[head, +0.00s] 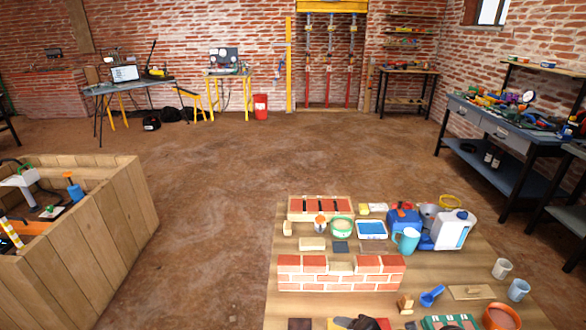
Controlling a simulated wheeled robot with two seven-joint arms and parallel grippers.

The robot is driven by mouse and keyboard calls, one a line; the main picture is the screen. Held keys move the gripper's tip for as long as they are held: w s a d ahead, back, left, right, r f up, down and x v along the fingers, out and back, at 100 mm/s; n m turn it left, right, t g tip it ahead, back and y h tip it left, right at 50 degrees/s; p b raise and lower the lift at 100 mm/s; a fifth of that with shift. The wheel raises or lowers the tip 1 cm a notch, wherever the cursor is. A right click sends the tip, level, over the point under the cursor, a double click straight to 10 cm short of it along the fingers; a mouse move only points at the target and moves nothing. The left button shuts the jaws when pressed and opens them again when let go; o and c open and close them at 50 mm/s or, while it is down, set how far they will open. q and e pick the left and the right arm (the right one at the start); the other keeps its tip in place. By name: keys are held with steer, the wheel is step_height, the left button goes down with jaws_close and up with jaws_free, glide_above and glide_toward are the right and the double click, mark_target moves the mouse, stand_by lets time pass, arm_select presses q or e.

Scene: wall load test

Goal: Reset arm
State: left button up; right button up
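Neither of my arms nor grippers shows in the head view, so I cannot see how they are posed or whether they hold anything. A wooden table (288,268) stands in front of me, right of centre. On it is a small brick wall (340,279), with a gap between the red bricks on its top course. Behind the wall lies a wooden tray of red bricks (320,207).
The table also bears a white jug (454,231), a light-blue pitcher (406,240), a blue scoop (432,295) and cups (502,268). A wooden crate (115,215) with tools stands left. A workbench (500,125) stands right. The floor (215,220) between crate and table is clear.

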steer(key=s+d+f+m+g+h, duration=0.25)
steer(key=s+d+m, duration=0.25)
steer(key=s+m, duration=0.6)
steer(key=s+d+f+m+g+h, duration=0.1)
steer(key=s+d+f+m+h, duration=0.4)
steer(key=s+m, duration=0.6)
step_height(320, 180, down, 26)
steer(key=d+m+g+y+b, duration=0.1)
steer(key=m+g+y+b, duration=0.1)
steer(key=b, duration=0.1)
arm_select(q)
steer(key=f, duration=0.1)
steer(key=a+f+b, duration=0.1)
steer(key=f, duration=0.1)
steer(key=f+b, duration=0.1)
steer(key=f, duration=0.1)
steer(key=shift+w+a+f, duration=0.1)
steer(key=shift+w+a, duration=0.1)
steer(key=shift+w, duration=0.1)
arm_select(e)
steer(key=s+d+f, duration=0.2)
steer(key=s+f, duration=0.6)
steer(key=f, duration=0.2)
steer(key=s+d+f, duration=0.2)
steer(key=s+f, duration=0.6)
steer(key=f, duration=0.1)
steer(key=shift+s+d+f+g, duration=0.15)
steer(key=shift+d+f+g, duration=0.1)
steer(key=shift+f+g, duration=0.2)
